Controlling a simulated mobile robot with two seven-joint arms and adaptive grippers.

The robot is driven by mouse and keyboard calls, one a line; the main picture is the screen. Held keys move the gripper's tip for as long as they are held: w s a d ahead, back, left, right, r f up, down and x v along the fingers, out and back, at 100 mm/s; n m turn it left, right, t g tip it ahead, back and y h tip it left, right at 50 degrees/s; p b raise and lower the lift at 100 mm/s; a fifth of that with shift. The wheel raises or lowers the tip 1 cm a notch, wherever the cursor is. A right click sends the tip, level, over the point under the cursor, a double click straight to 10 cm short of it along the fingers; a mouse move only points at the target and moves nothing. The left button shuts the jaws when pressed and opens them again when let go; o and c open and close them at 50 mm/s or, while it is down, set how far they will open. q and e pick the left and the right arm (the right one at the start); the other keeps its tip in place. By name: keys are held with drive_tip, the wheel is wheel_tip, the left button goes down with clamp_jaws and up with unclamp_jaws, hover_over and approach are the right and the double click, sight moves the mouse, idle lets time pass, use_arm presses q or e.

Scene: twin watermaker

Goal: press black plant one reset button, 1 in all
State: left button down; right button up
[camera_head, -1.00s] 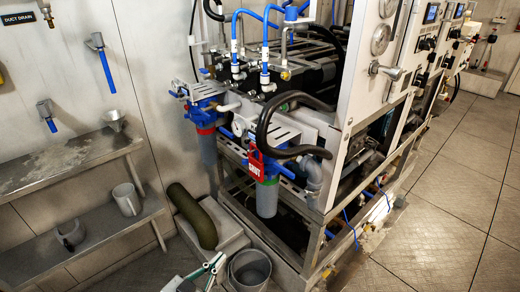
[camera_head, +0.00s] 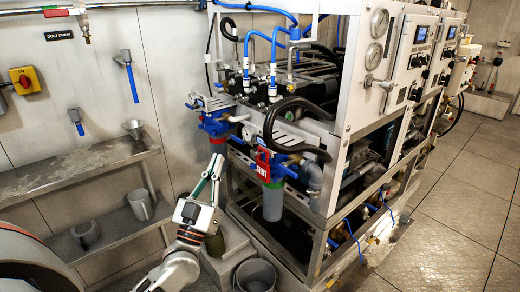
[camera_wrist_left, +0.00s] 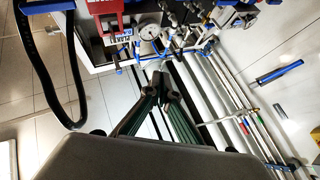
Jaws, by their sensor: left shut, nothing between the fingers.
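The white watermaker (camera_head: 345,80) stands at the centre right, with a front panel (camera_head: 428,35) carrying displays and several small black controls. These are too small for me to tell which one is the black plant one reset button. My left gripper (camera_head: 216,162) is shut and empty, pointing up in front of the watermaker's left end, below a blue filter head (camera_head: 215,124). In the left wrist view the closed green fingers (camera_wrist_left: 160,78) point towards pipework and a round gauge (camera_wrist_left: 148,33). The front panel is not recognisable there. My right gripper is out of view.
A red tag (camera_head: 264,160) hangs by a grey filter housing (camera_head: 272,203). A grey bucket (camera_head: 256,276) stands on the floor near my left arm. Metal shelves (camera_head: 75,169) line the left wall. Open tiled floor (camera_head: 455,210) lies to the right.

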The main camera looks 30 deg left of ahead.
sight(255, 146)
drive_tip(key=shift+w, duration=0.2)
use_arm(q)
drive_tip(key=shift+w, duration=0.2)
drive_tip(key=w+d, duration=0.1)
drive_tip(key=w, duration=0.1)
drive_tip(key=w+d+b, duration=0.1)
drive_tip(key=w, duration=0.2)
drive_tip(key=w+d, duration=0.1)
drive_tip(key=w, duration=0.2)
drive_tip(key=shift+d, duration=0.2)
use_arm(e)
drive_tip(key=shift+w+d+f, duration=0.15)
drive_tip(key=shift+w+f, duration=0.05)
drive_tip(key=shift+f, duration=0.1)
use_arm(q)
drive_tip(key=shift+s, duration=0.1)
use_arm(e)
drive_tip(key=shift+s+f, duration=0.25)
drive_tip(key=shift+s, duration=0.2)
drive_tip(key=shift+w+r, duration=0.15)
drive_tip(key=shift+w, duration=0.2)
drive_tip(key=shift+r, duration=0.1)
